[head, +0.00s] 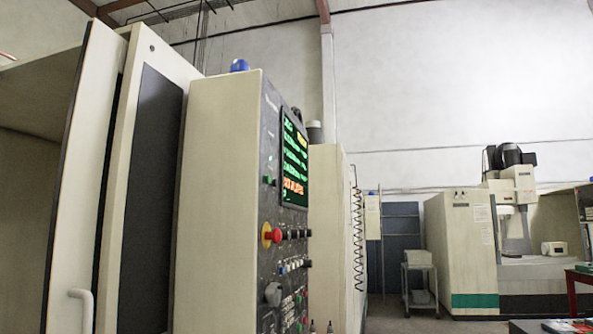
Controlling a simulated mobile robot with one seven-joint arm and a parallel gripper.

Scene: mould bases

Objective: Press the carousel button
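The control panel (258,215) of a beige machine stands left of centre in the head view, seen at a steep angle. It carries a lit screen (294,165) with green and orange text. I cannot tell which one is the carousel button; labels are too small to read. My gripper is not in view.
A machine door (150,190) with a dark window and a white handle (82,308) is at the left. A grey cart (419,282) stands beyond, before another beige machine (461,250). A red-framed table (579,282) is at the right edge. Floor shows between the machines.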

